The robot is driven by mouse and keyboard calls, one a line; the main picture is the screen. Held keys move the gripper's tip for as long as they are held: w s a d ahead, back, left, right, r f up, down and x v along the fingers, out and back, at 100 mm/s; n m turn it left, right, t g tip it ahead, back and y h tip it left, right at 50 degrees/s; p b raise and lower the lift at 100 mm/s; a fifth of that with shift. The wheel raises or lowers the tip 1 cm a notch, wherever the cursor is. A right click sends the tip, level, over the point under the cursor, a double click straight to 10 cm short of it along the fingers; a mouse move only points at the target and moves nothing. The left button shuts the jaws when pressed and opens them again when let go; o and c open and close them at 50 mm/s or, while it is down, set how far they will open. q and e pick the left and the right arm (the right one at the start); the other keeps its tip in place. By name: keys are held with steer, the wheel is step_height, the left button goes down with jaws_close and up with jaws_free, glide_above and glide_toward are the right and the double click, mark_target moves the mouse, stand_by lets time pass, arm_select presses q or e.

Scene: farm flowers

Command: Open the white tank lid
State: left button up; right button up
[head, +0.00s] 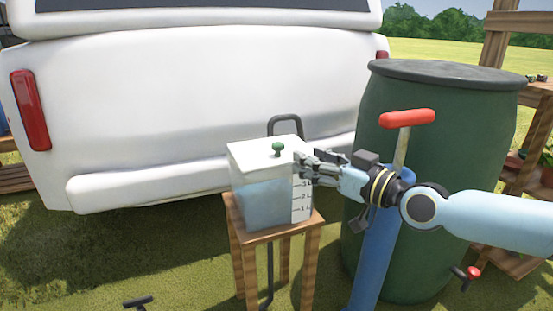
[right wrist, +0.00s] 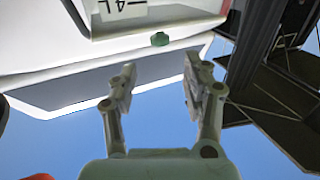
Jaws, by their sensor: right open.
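The white tank (head: 248,165) stands upright on a small wooden stool (head: 268,228). Bluish liquid shows through its front, and level marks run up its right side. Its white lid (head: 256,150) lies flat on top with a green knob (head: 278,148). My right gripper (head: 303,165) is at the tank's upper right edge, right of the knob. In the right wrist view the gripper (right wrist: 158,84) is open with nothing between its fingers. The green knob (right wrist: 160,39) shows beyond the fingertips, apart from them. My left gripper is out of view.
A white vehicle (head: 190,100) stands behind the tank. A large green barrel (head: 445,130) stands at right, with a blue pump with a red handle (head: 408,118) in front. A dark bent tube (head: 285,119) rises behind the tank.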

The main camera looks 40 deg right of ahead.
mark_target(282, 147)
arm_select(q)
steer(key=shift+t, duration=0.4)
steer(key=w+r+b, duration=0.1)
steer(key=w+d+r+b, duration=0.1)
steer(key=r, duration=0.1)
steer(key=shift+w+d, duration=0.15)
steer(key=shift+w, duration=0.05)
arm_select(e)
steer(key=w, duration=0.3)
steer(key=w+a, duration=0.1)
steer(key=w, duration=0.6)
steer(key=shift+a, duration=0.3)
jaws_close()
steer(key=shift+w, duration=0.1)
